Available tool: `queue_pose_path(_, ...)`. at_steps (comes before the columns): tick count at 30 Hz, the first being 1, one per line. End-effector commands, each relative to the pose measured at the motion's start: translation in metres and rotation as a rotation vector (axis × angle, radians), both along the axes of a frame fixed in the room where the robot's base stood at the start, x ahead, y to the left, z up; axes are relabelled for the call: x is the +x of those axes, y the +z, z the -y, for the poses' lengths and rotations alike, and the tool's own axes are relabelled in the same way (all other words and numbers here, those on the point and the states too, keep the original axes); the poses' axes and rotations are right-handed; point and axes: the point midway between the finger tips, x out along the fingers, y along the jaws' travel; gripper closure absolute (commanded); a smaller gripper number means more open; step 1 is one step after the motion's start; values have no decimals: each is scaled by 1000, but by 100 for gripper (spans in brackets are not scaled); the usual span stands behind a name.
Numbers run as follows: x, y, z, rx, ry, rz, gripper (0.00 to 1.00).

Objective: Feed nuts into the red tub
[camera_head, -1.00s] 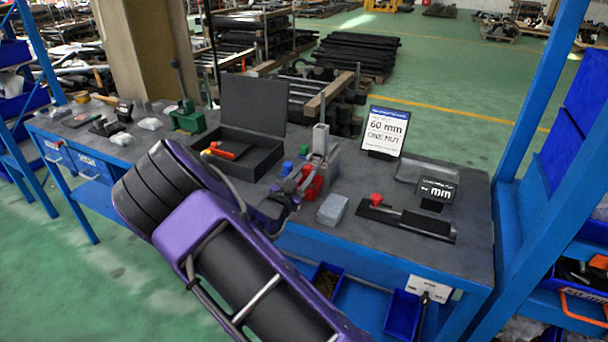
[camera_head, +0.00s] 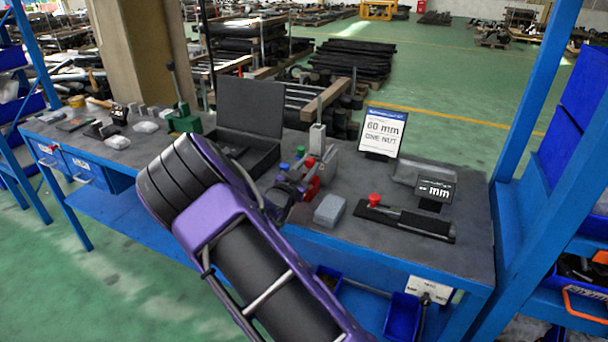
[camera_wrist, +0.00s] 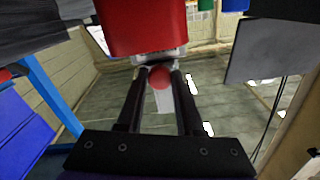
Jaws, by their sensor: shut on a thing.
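The red tub (camera_wrist: 143,25) fills the top middle of the wrist view, just beyond my fingertips. In the head view, a red part (camera_head: 313,184) shows beside my gripper (camera_head: 288,190), on the grey upright stand (camera_head: 318,138). In the wrist view, my gripper (camera_wrist: 158,78) is shut on a small round red knob (camera_wrist: 160,77), with a pale strip below it. No loose nuts can be made out. A sign (camera_head: 383,133) behind reads "60 mm ONE NUT".
An open black case (camera_head: 250,105) stands left of the stand. A grey block (camera_head: 329,209), a black tray with a red knob (camera_head: 374,200) and a small "mm" display (camera_head: 436,190) lie to the right. Blue bins (camera_head: 402,316) hang below the front edge.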

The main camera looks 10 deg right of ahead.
Motion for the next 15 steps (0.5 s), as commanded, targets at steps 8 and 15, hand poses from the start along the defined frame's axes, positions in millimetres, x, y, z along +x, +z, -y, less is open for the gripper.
queue_pose_path(8,1,3,1,-1,0,2,41)
queue_pose_path(15,1,2,0,-1,0,2,34)
